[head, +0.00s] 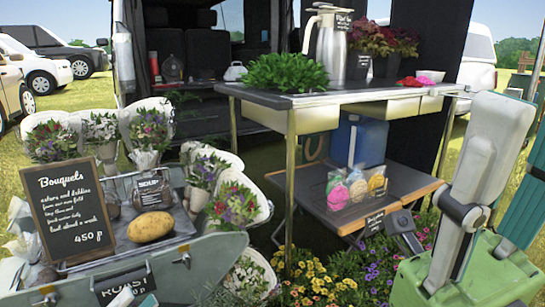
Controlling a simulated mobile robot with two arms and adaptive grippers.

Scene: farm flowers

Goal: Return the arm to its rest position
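My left gripper shows at most as a small pale and teal piece (122,297) at the bottom edge, in front of the green-grey case at the lower left. I cannot make out its fingers or whether it holds anything.
A potato (150,227) lies on the left stand beside a chalkboard (70,212) and wrapped bouquets (56,139). A metal table (330,97) with a steel jug (333,45) and plants stands behind. Pastel bundles (357,187) sit on a lower shelf (408,187). Flowers (310,280) fill the front middle.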

